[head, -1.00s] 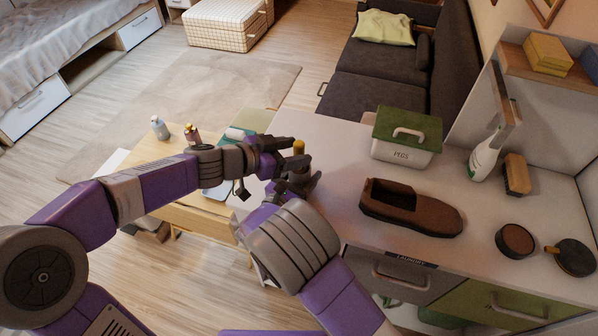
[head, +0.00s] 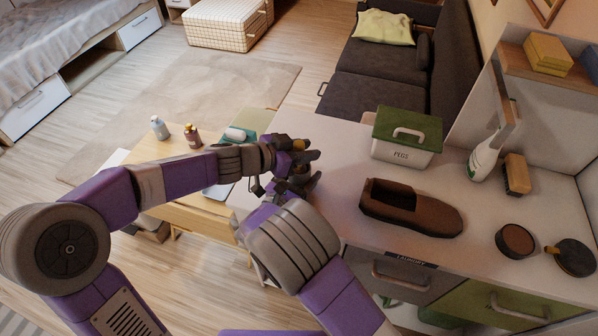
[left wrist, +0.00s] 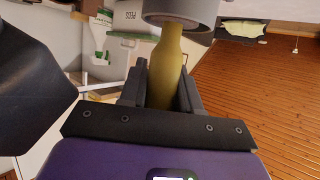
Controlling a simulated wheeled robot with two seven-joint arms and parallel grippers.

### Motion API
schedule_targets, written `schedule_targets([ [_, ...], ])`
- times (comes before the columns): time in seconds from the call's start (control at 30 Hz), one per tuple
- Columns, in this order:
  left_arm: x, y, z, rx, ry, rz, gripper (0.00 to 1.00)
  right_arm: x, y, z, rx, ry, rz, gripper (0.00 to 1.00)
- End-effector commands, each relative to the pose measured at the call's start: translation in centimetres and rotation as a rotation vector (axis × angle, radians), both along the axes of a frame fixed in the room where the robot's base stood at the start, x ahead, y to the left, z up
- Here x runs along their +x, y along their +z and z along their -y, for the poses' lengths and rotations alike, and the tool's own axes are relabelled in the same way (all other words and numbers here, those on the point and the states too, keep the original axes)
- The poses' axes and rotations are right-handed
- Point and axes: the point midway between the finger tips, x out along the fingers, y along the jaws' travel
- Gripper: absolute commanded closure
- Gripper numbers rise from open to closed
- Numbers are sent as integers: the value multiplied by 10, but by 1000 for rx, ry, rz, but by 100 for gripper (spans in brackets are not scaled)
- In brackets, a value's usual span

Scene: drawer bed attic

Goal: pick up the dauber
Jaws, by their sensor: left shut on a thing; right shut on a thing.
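The dauber's yellow-tan handle (left wrist: 166,72) runs between the fingers of my left gripper (left wrist: 160,98) in the left wrist view, with a grey round end above it. In the head view only the handle's tip (head: 299,144) shows at my left gripper (head: 303,152). My right gripper (head: 308,181) is just below, shut around the lower part of the dauber, which the fingers largely hide. Both grippers are close together above the left end of the counter.
On the white counter (head: 342,150) stand a brown shoe (head: 425,214), a pegs box (head: 402,150), a spray bottle (head: 485,155), a brush (head: 516,174), a round tin (head: 515,240) and a dark disc (head: 577,260). A low wooden table (head: 170,150) is left.

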Motion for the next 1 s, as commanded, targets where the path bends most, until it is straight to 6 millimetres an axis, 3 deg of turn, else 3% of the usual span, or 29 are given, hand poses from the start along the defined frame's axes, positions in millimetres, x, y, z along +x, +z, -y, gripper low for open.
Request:
schedule_targets([
  [0.37,0,7,0,0,-1,3,100,0,0,0,0,-1,0,70],
  [1.0,0,94,0,0,-2,5,100,0,0,0,0,-1,-1,70],
])
